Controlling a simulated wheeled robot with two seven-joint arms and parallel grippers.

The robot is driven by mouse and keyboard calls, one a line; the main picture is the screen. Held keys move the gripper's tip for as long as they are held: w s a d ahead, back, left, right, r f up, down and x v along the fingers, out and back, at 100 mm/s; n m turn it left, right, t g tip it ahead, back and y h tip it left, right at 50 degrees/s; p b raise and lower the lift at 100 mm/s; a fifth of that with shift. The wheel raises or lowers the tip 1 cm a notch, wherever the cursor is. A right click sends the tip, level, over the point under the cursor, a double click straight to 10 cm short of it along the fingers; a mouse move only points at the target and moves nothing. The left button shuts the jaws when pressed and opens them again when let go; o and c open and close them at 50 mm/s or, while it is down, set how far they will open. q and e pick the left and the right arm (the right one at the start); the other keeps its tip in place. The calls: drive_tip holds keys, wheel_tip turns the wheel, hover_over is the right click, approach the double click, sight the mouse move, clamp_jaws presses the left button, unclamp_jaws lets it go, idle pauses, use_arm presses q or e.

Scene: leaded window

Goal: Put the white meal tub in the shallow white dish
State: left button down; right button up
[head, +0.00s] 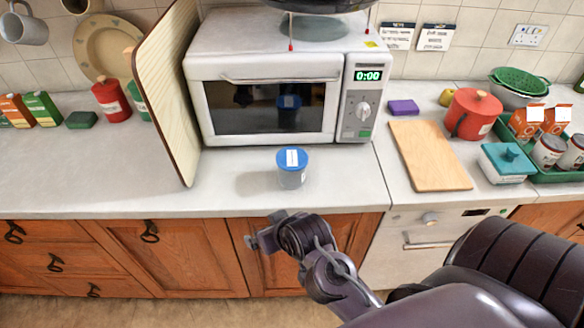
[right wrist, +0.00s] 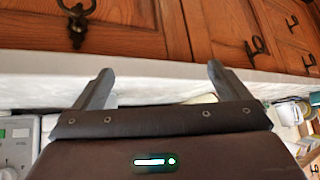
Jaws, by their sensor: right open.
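A small whitish tub (head: 292,178) with a blue lid and a white label stands upright on the counter in front of the microwave; it is the only thing I see that fits the meal tub. I cannot make out an open shallow white dish in either view. My right gripper (head: 265,230) is open and empty, in front of the counter's front edge, lower and nearer than the tub and apart from it. Its two spread fingers also show in the right wrist view (right wrist: 157,82), with no tub between them. My left gripper is not in view.
The microwave (head: 265,75) is shut and reads 0:00. An upright board (head: 165,85) stands at its left. A wooden cutting board (head: 430,155), a white container with a teal lid (head: 507,163) and a green tray (head: 555,177) lie right. The counter left of the tub is clear.

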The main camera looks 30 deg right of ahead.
sight(292, 159)
drive_tip(key=w+d+m+t+h, duration=0.1)
drive_tip(key=w, duration=0.1)
drive_tip(key=w+d+r+m+t+h, duration=0.1)
drive_tip(key=w+d+m+t+h, duration=0.1)
drive_tip(key=w+d+r+m+t+h, duration=0.1)
drive_tip(key=w+d+h, duration=0.1)
drive_tip(key=w, duration=0.1)
drive_tip(key=shift+t, duration=0.3)
drive_tip(key=d+r+m+h, duration=0.1)
drive_tip(key=h, duration=0.1)
drive_tip(key=d+r+m+h, duration=0.1)
drive_tip(key=h, duration=0.1)
drive_tip(key=d+r+m+t+h, duration=0.1)
drive_tip(key=h, duration=0.1)
drive_tip(key=shift+s+d, duration=0.1)
drive_tip(key=shift+d, duration=0.1)
drive_tip(key=shift+d+r+h, duration=0.1)
drive_tip(key=shift+r+h, duration=0.1)
drive_tip(key=shift+h, duration=0.2)
drive_tip(key=shift+d+r, duration=0.1)
drive_tip(key=shift+d, duration=0.15)
drive_tip(key=p+x, duration=0.3)
drive_tip(key=x, duration=0.3)
drive_tip(key=shift+w+d, duration=0.1)
drive_tip(key=shift+w, duration=0.2)
drive_tip(key=shift+w+d+f, duration=0.25)
drive_tip(key=shift+w, duration=0.05)
drive_tip(key=shift+r, duration=0.1)
drive_tip(key=c, duration=1.3)
